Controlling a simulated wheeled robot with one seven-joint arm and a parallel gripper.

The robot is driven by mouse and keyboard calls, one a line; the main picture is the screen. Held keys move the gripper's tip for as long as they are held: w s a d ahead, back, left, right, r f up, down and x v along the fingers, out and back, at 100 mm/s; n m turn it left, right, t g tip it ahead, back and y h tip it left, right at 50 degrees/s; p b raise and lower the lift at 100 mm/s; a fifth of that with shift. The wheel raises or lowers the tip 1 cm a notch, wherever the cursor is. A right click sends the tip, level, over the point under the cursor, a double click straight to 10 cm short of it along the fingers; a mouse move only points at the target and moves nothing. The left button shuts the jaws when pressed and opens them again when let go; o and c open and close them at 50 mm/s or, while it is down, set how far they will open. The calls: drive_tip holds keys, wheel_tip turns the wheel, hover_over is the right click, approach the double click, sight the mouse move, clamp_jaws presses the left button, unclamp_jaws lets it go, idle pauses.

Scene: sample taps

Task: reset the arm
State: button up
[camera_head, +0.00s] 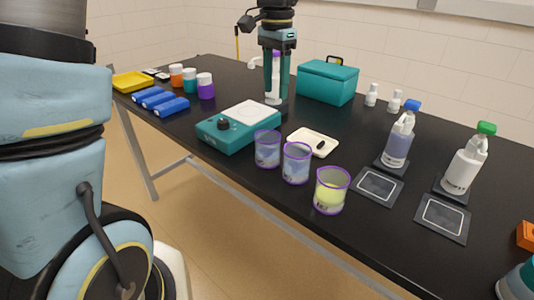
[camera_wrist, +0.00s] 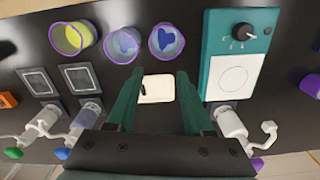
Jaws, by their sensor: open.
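My gripper (camera_head: 277,94) points down over the back of the black table, its teal fingers apart with nothing between them. In the wrist view the open fingers (camera_wrist: 157,78) frame a white tray (camera_wrist: 166,92) with a small dark item lying in it. A white purple-capped bottle (camera_head: 276,84) overlaps the fingers in the head view. In the wrist view this bottle (camera_wrist: 232,124) stands outside the right finger, close beside it. My wrist hides part of the table at the bottom of the wrist view.
A teal hotplate (camera_head: 224,133) and beakers, one with yellow liquid (camera_head: 331,192), stand near the front edge. Blue-capped (camera_head: 397,145) and green-capped (camera_head: 463,170) bottles stand right, behind square pads. A teal box (camera_head: 327,84) is at the back. Jars (camera_head: 205,88) and a yellow tray (camera_head: 132,82) are left.

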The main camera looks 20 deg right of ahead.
drive_tip(key=s+a+f+n, duration=0.1)
drive_tip(key=a+f+n, duration=0.2)
drive_tip(key=a, duration=0.7)
drive_tip(key=s+a+f+n+t, duration=0.1)
drive_tip(key=a+f+n, duration=0.2)
drive_tip(key=a, duration=0.7)
drive_tip(key=s+a+f+n, duration=0.2)
drive_tip(key=a+f+n, duration=0.2)
drive_tip(key=a+n, duration=0.3)
drive_tip(key=a, duration=0.3)
drive_tip(key=shift+t, duration=0.3)
